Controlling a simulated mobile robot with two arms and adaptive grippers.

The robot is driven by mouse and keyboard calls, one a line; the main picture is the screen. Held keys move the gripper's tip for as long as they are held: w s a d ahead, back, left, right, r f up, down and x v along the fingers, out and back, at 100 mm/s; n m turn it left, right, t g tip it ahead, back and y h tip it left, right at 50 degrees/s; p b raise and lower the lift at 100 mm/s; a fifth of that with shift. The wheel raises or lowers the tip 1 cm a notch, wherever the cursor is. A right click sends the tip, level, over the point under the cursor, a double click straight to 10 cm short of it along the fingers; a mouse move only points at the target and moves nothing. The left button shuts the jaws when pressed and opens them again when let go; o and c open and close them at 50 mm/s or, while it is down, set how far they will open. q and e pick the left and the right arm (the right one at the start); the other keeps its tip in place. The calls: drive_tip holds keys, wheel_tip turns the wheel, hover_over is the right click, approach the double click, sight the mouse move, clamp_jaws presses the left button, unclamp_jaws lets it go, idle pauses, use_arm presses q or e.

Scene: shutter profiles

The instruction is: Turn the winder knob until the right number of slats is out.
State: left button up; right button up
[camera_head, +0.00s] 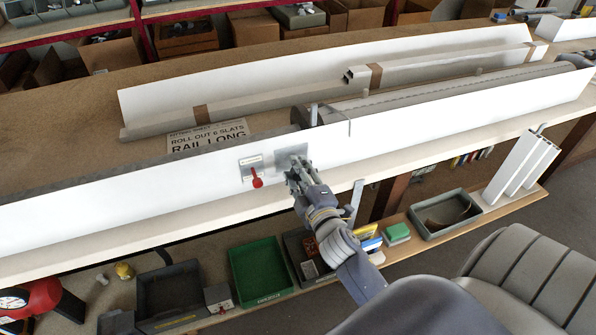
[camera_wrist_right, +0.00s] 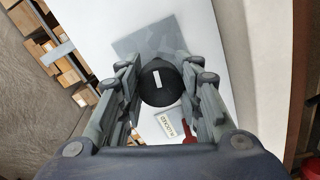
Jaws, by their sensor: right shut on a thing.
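The black winder knob (camera_wrist_right: 160,84) with a white mark on its face sits between the fingers of my right gripper (camera_wrist_right: 160,88) in the right wrist view. In the head view my right gripper (camera_head: 296,170) is at the grey plate (camera_head: 291,154) on the white front panel (camera_head: 400,137) and hides the knob. It is shut on the knob. A printed sheet (camera_head: 207,137) behind the panel reads "ROLL OUT 6 SLATS" and "RAIL LONG". A grey ribbed roll (camera_head: 400,97) lies behind the panel. How many slats are out cannot be told. My left gripper is not in view.
A red lever (camera_head: 257,182) with a small labelled plate sits just left of the knob; its label (camera_wrist_right: 174,124) seems to read "LOCKED" in the wrist view. A green tray (camera_head: 261,271) and other bins stand on the shelf below. White profiles (camera_head: 522,165) lean at the right.

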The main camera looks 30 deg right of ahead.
drive_tip(key=shift+f, duration=0.15)
drive_tip(key=o, duration=1.1)
drive_tip(key=shift+s, duration=0.1)
drive_tip(key=v, duration=1.1)
drive_tip(key=shift+s, duration=0.4)
drive_tip(key=s+a+f+m+g+y, duration=0.1)
drive_tip(key=s+a+f+m+g, duration=0.15)
drive_tip(key=f, duration=0.95)
drive_tip(key=s+a+f+m+g+y, duration=0.1)
drive_tip(key=s+a+f+g+y, duration=0.15)
drive_tip(key=f, duration=0.85)
drive_tip(key=s+a+f+m+g, duration=0.1)
drive_tip(key=s+a+f+g, duration=0.2)
drive_tip(key=f, duration=0.9)
drive_tip(key=s+d+f+m+g, duration=0.1)
drive_tip(key=s+f+g, duration=0.3)
drive_tip(key=s+f, duration=0.5)
drive_tip(key=s+f+m+g, duration=0.3)
drive_tip(key=s+f, duration=0.6)
drive_tip(key=s, duration=0.6)
drive_tip(key=shift+s+d+f+g, duration=0.25)
drive_tip(key=shift+s+d+g, duration=0.15)
drive_tip(key=shift+g, duration=0.1)
